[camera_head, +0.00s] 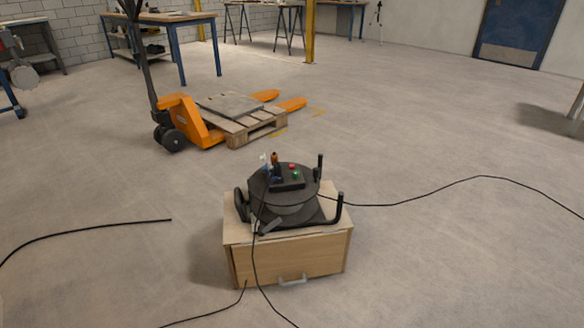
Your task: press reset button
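A round black device (285,207) sits on a small wooden cabinet (300,262) in the middle of the floor. On its top is a dark control box (289,184) with a small red button (292,166) and a small green spot (295,175). I cannot tell which of these is the reset button; labels are too small to read. Small orange (275,157), white and blue parts stand at the left of the box. Black upright handles rise at the device's right side. Neither of my grippers shows in the head view.
Black cables (420,198) run over the floor to both sides and down the cabinet's front. An orange pallet jack (186,122) with a wooden pallet (247,130) stands behind to the left. Workbenches line the far wall. Floor around the cabinet is otherwise open.

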